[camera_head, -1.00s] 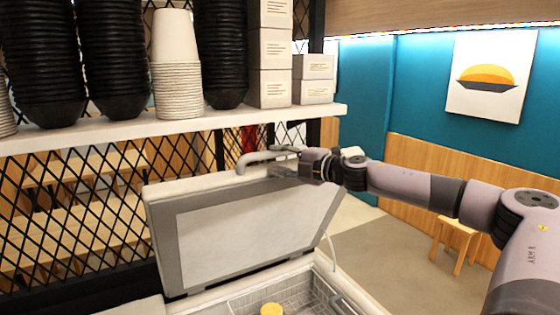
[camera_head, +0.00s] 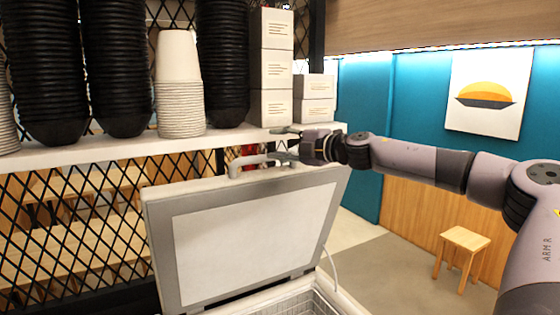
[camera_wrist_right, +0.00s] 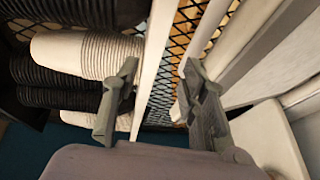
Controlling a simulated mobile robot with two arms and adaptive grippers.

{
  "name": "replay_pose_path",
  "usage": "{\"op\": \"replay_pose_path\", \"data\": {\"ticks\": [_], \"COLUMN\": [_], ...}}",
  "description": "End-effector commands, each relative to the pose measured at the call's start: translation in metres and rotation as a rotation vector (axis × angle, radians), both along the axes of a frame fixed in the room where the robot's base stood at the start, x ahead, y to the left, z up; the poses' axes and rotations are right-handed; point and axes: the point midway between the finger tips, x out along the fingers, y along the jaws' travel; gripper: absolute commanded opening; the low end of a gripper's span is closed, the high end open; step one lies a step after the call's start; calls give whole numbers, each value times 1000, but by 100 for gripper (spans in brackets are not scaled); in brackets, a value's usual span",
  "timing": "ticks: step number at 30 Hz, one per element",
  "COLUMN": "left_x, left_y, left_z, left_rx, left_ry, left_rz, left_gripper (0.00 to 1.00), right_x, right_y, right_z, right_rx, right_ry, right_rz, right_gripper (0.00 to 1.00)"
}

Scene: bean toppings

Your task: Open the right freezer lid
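The right freezer lid (camera_head: 250,241) stands raised and nearly upright, its pale inner panel facing me. Its grey handle (camera_head: 258,160) sticks up at the top edge. My right gripper (camera_head: 287,144) is at the top edge, just right of the handle. Its two fingers are spread, one above the other. In the right wrist view the fingers (camera_wrist_right: 158,98) are wide apart with nothing held between them; the lid's edge lies to the right, outside them. The open freezer (camera_head: 292,302) shows a wire basket below. My left gripper is not in view.
A white shelf (camera_head: 100,152) with black bowls (camera_head: 110,70), paper cups (camera_head: 180,85) and boxes (camera_head: 270,60) is close above and behind the lid; my upper finger is near its edge. Black lattice (camera_head: 75,235) stands behind. A wooden stool (camera_head: 464,240) is at right.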

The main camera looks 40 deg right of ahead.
Motion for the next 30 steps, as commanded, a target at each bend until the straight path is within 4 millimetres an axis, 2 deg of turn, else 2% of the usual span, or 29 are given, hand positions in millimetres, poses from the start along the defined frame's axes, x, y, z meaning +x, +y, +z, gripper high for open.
{"op": "replay_pose_path", "data": {"ticks": [10,12,14,16,17,20,22,25,28,30], "left_x": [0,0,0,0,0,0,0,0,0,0], "left_y": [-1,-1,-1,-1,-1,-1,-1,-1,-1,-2], "left_z": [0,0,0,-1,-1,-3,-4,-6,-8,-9], "left_rx": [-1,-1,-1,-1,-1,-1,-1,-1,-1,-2], "left_ry": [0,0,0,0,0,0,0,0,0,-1], "left_rz": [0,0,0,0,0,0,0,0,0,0], "left_gripper": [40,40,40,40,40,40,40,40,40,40], "right_x": [0,0,0,0,0,-3,-10,-28,-53,-76], "right_y": [0,-1,-3,-10,-14,-29,-38,-41,-30,-15], "right_z": [6,4,-3,-23,-36,-99,-157,-246,-331,-388], "right_rx": [1,3,14,43,62,151,228,342,446,516], "right_ry": [0,1,3,12,16,43,74,133,208,270], "right_rz": [-1,-2,-8,-29,-44,-114,-183,-293,-404,-481], "right_gripper": [40,36,32,27,25,18,14,7,0,0]}}
